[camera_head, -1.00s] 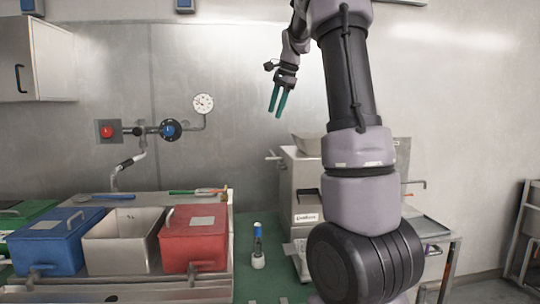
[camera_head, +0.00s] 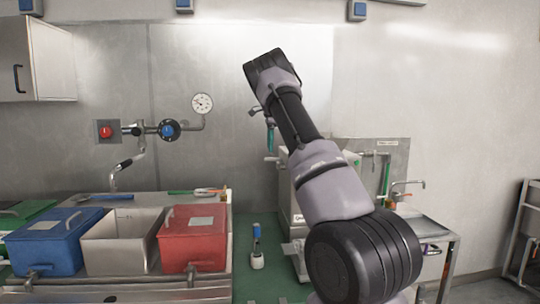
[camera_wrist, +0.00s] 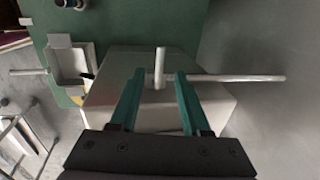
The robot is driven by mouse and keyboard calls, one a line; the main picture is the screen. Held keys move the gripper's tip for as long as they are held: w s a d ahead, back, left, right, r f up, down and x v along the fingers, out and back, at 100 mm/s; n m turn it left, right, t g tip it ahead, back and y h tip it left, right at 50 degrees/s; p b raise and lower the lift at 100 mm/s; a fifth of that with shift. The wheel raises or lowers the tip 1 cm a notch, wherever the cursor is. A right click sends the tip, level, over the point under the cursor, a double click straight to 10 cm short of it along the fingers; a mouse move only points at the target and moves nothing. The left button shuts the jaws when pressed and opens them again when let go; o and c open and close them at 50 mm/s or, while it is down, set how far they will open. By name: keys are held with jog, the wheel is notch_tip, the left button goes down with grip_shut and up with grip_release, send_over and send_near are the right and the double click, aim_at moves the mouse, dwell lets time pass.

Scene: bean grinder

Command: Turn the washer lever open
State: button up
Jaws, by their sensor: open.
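In the wrist view a pale lever, a T of two thin bars (camera_wrist: 235,78), lies over the top of a grey box-shaped machine (camera_wrist: 185,122). I take it for the washer lever. My gripper (camera_wrist: 159,76) is open, and the lever's short bar shows between its two teal fingers; I cannot tell whether they touch it. In the head view the machine (camera_head: 289,200) stands on the counter, partly hidden by my arm. A short pale handle (camera_head: 271,159) sticks out at its upper left. One teal finger of my gripper (camera_head: 270,138) hangs just above this handle.
Blue (camera_head: 45,245), grey (camera_head: 118,250) and red (camera_head: 192,245) bins stand at the left. A small white-and-blue item (camera_head: 257,250) stands on the green counter. A tap (camera_head: 405,185) is at the right. Wall pipes carry a gauge (camera_head: 203,103).

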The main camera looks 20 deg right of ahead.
aim_at(271, 159)
jog(key=shift+w+d+f, duration=0.1)
jog(key=shift+w+f, duration=0.15)
jog(key=shift+f, duration=0.95)
jog(key=shift+w+d+f, duration=0.1)
jog(key=shift+w+f, duration=0.1)
jog(key=shift+f, duration=0.95)
grip_shut()
